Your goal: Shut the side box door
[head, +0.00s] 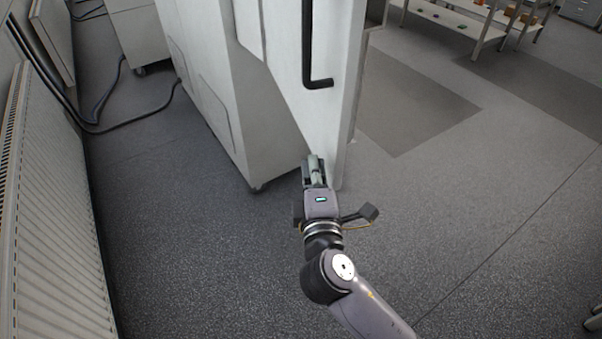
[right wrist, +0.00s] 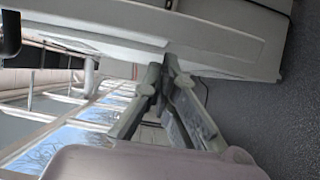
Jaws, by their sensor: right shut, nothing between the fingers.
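The side box door (head: 318,105) is a white upright panel with a black bar handle (head: 312,83) on its face. It stands open at an angle from the white cabinet (head: 215,90). My right gripper (head: 313,160) is shut and empty at the door's lower part, near its free edge. In the right wrist view, the closed fingertips (right wrist: 165,70) are close to a white panel. I cannot tell whether they touch it. My left gripper is not in view.
A ribbed radiator-like panel (head: 45,210) runs along the left side. Black cables (head: 95,125) lie on the floor beside it. A shelf table (head: 460,20) stands at the back right.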

